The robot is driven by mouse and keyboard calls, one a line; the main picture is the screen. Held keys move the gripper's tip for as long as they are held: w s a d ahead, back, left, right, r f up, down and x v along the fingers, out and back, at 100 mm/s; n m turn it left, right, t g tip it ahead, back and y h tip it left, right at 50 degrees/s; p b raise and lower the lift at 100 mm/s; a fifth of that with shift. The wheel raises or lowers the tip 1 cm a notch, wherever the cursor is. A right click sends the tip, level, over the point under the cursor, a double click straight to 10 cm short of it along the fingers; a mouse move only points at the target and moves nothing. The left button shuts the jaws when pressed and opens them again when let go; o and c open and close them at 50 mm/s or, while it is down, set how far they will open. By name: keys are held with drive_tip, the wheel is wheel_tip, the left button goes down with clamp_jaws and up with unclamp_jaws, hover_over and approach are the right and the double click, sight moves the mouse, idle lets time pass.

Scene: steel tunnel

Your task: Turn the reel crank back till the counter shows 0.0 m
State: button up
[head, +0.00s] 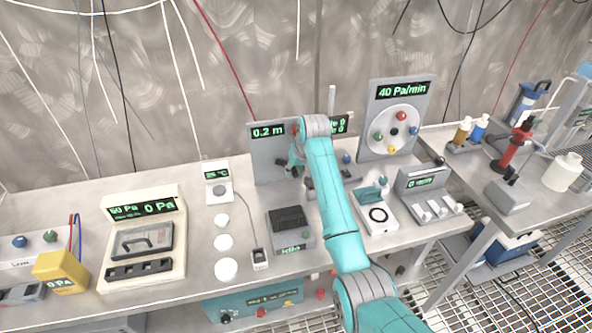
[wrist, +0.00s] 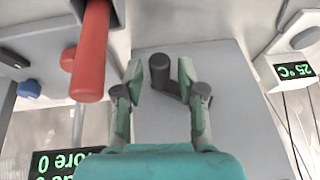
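The reel panel (head: 262,165) is a grey upright board with a green-lit counter (head: 268,131) that reads 0.2 m. In the wrist view the crank's dark round handle (wrist: 160,68) stands out from the grey panel (wrist: 235,95), with a dark piece of the crank beside it at the right finger. My gripper (head: 293,164) is at the panel's front. In the wrist view my gripper (wrist: 161,77) has its two fingers apart, one on each side of the handle, with a visible gap on the left. My arm hides part of the panel's right side in the head view.
A red cylindrical handle (wrist: 92,50) hangs close to the left finger in the wrist view. The 25 °C box (head: 217,182) stands left of the panel, a dark-topped device (head: 288,222) in front, and the 40 Pa/min dial board (head: 395,118) to the right.

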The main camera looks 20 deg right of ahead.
clamp_jaws()
drive_tip(key=shift+r, duration=0.15)
drive_tip(key=h, duration=0.2)
drive_tip(key=r+n+h, duration=0.1)
drive_tip(key=h, duration=0.1)
drive_tip(key=r+h, duration=0.1)
drive_tip(key=h, duration=0.1)
drive_tip(key=shift+a+r, duration=0.2)
drive_tip(key=a+r+n+t+h, duration=0.3)
drive_tip(key=a+n+h, duration=0.2)
drive_tip(key=h, duration=0.9)
drive_tip(key=shift+t, duration=0.3)
drive_tip(key=shift+a+r+h, duration=0.1)
drive_tip(key=shift+a+h, duration=0.05)
drive_tip(key=shift+h, duration=0.15)
